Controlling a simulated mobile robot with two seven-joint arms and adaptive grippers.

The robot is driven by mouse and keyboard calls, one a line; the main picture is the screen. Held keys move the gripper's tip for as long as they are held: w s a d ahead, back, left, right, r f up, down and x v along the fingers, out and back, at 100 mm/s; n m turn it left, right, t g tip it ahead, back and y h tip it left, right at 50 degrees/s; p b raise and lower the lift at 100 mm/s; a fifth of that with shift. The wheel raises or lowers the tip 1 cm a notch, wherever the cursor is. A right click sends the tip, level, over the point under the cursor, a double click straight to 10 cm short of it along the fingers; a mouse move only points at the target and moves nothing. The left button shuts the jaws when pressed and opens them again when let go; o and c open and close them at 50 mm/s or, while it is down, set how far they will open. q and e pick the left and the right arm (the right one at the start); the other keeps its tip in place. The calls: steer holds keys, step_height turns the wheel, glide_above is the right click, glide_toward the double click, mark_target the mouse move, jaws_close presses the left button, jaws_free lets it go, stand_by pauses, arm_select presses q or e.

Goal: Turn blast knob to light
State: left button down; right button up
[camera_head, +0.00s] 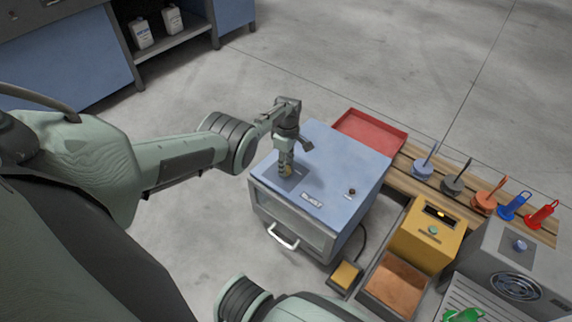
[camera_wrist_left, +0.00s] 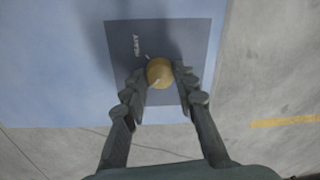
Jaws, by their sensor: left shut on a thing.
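The blast knob (camera_head: 287,171) is a round yellow knob on a dark plate on top of a blue cabinet (camera_head: 335,160) labelled BLAST. In the left wrist view the knob (camera_wrist_left: 159,73) sits between the fingertips, on the dark plate (camera_wrist_left: 190,35). The word HEAVY (camera_wrist_left: 136,45) is on the plate beside the knob; I cannot read any other setting or tell exactly where the knob points. My left gripper (camera_head: 286,166) reaches down from above and is shut on the knob. My right gripper is out of view; only part of that arm shows at the bottom.
A red tray (camera_head: 369,134), a yellow box (camera_head: 426,236), several coloured handled tools and a grey unit (camera_head: 515,262) stand to the right. Floor is clear behind.

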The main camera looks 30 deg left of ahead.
arm_select(q)
steer(key=shift+n, duration=0.4)
stand_by(0.3)
steer(key=c, duration=1.2)
jaws_free()
steer(key=shift+r, duration=0.15)
steer(key=r, duration=1.1)
steer(key=shift+w+a+r, duration=0.1)
steer(key=shift+w+r, duration=0.2)
steer(key=shift+r, duration=0.1)
